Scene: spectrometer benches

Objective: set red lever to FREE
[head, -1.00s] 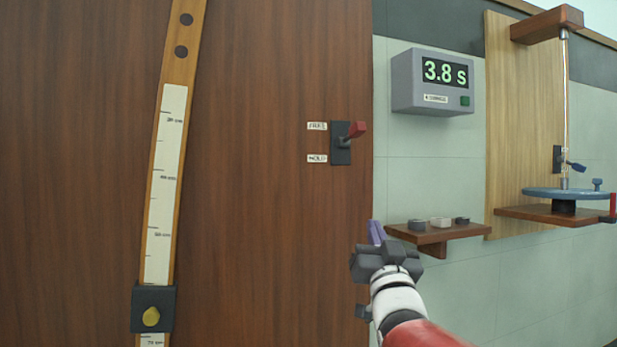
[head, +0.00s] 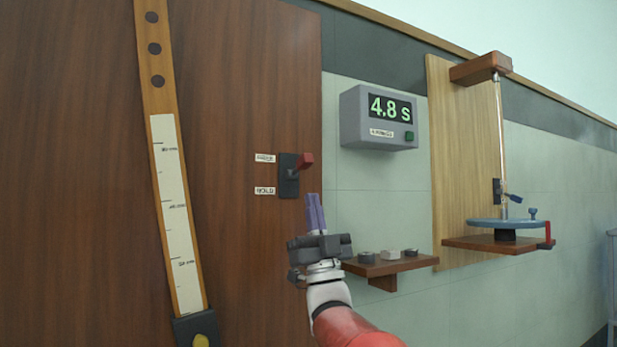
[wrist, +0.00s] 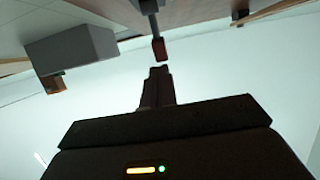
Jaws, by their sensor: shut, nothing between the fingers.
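The red lever (head: 305,160) sticks out from a dark plate (head: 289,177) near the right edge of the brown panel. Its red tip is raised, about level with the upper label (head: 265,158), which is hard to read now; the lower label (head: 265,190) reads HOLD. In the wrist view the red tip (wrist: 159,49) is just beyond my fingertips. My gripper (head: 314,196) is shut and empty, its purple fingers pointing up, below and slightly right of the lever in the head view. A small gap shows between fingertips and lever in both views.
A grey timer box (head: 378,118) reading 4.8 s hangs to the right. A small wooden shelf (head: 400,266) with several small weights is right of my gripper. A wooden board (head: 443,170) with a blue disc (head: 500,224) stands farther right. A ruler strip (head: 172,200) is left.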

